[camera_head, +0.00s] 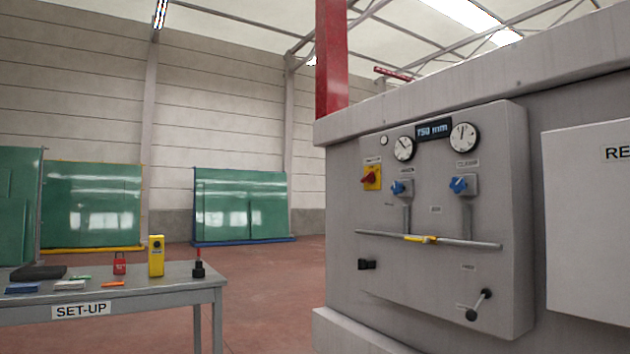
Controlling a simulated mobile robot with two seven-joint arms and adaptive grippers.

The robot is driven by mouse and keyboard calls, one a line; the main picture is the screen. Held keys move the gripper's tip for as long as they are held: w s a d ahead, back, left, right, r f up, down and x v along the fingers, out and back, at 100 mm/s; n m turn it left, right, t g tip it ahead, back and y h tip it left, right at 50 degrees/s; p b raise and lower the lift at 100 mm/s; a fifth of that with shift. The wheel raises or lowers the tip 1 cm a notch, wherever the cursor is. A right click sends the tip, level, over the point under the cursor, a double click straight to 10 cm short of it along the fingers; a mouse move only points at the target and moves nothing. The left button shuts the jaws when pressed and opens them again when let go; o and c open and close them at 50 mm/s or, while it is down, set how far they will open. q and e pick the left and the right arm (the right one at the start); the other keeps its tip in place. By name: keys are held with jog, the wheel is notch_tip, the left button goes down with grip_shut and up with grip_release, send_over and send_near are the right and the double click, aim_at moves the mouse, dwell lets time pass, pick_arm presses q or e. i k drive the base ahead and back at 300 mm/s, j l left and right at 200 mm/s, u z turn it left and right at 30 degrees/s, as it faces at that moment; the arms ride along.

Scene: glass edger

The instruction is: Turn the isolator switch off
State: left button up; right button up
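A red rotary handle on a yellow square plate, which looks like the isolator switch (371,177), is on the left side of the grey control panel (480,130). Its red handle looks tilted, but it is too small to read its marked position. A small label sits just above it. Neither of my grippers shows in the head view, so nothing is seen touching the switch.
A set-up table (180,278) with small tools stands at the left. Open floor lies between.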

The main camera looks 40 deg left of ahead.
aim_at(369, 177)
jog(key=u, duration=1.15)
jog(key=i+j+z, duration=0.25)
jog(key=i+j, duration=0.85)
jog(key=j, duration=0.1)
